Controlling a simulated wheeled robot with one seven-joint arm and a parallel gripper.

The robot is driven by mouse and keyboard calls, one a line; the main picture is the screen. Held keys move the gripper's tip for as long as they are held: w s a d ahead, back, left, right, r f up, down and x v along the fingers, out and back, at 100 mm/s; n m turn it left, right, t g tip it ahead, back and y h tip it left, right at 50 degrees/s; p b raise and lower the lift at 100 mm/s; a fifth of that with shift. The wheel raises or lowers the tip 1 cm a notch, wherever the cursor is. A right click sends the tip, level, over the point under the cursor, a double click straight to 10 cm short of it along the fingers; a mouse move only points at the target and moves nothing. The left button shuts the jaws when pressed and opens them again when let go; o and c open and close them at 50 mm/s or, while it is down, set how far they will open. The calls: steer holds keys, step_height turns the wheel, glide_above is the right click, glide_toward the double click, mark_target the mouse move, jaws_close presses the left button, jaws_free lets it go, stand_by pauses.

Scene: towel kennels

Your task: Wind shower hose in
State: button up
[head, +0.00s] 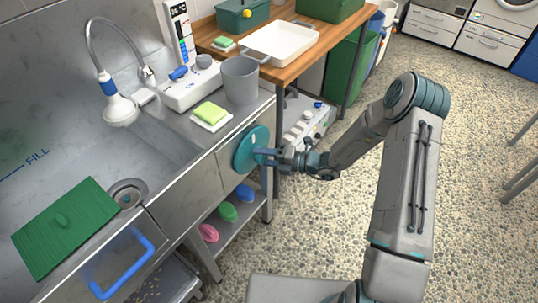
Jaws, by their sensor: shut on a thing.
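The shower hose (92,38) is a grey curved line rising from the back of the steel sink to a white shower head (120,108) with a blue collar, which hangs over the basin. A round teal reel wheel (247,150) sits on the sink's front panel at its right end. My gripper (262,153) is at the wheel's front face, its fingers shut on what seems to be the wheel's crank handle. The handle itself is mostly hidden by the fingers.
A green board (62,228) lies by the drain. A grey bucket (240,80) and a green sponge (210,113) stand on the sink's right ledge. A wooden table (290,62) with a white tray (282,42) is behind. Pebbled floor is clear to the right.

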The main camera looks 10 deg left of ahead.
steer(key=shift+s+f, duration=0.1)
steer(key=shift+f, duration=0.05)
steer(key=o, duration=1.4)
steer(key=shift+c, duration=0.2)
steer(key=shift+d, duration=0.15)
steer(key=v, duration=1.3)
steer(key=shift+d, duration=0.3)
